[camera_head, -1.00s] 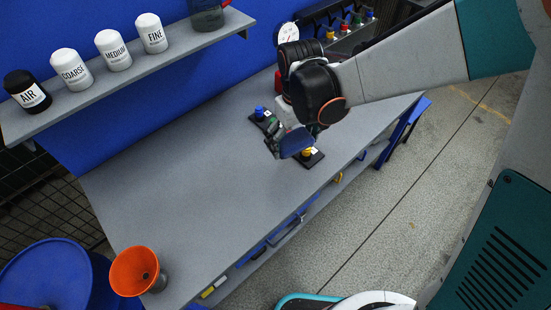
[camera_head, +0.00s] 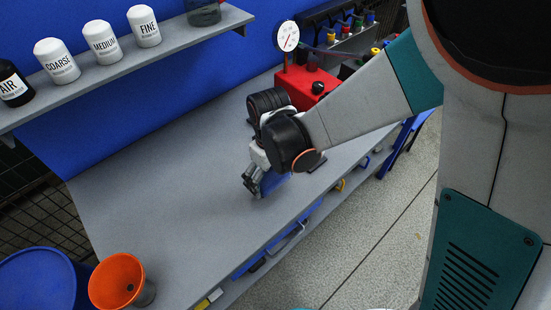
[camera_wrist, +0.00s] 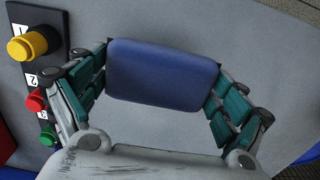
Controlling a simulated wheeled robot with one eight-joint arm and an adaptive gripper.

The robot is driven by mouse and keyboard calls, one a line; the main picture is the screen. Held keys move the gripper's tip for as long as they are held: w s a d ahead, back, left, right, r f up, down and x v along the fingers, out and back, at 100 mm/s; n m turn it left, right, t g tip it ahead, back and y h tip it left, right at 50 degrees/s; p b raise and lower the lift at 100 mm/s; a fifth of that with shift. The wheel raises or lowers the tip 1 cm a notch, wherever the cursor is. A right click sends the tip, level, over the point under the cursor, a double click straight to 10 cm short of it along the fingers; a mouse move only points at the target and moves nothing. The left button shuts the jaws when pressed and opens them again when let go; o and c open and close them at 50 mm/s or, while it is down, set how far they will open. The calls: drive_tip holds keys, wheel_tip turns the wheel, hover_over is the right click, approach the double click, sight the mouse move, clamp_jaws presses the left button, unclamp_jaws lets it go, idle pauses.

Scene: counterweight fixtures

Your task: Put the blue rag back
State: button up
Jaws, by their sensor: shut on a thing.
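The blue rag (camera_wrist: 162,75) looks like a thick folded pad with rounded corners. In the wrist view my gripper (camera_wrist: 160,68) is shut on it, with a finger against its left and right ends. In the head view the rag (camera_head: 274,184) is partly hidden by my gripper (camera_head: 254,182), over the right part of the grey bench (camera_head: 170,190). I cannot tell whether the rag touches the bench top.
A black plate with a yellow knob (camera_wrist: 28,42) and red and green buttons lies left of my gripper in the wrist view. A red box (camera_head: 303,85) with a dial stands behind. The bench's middle is clear.

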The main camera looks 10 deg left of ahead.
sight(271, 176)
drive_tip(key=shift+f+b, duration=1.75)
drive_tip(key=shift+f, duration=1.4)
drive_tip(key=shift+f, duration=0.25)
drive_tip(key=o, duration=0.9)
drive_tip(key=shift+o, duration=0.2)
drive_tip(key=shift+r, duration=0.1)
wheel_tip(271, 176, up, 12)
drive_tip(key=p, duration=0.3)
drive_tip(key=shift+s+r+p, duration=0.1)
drive_tip(key=shift+r+p, duration=0.1)
drive_tip(key=shift+p, duration=0.2)
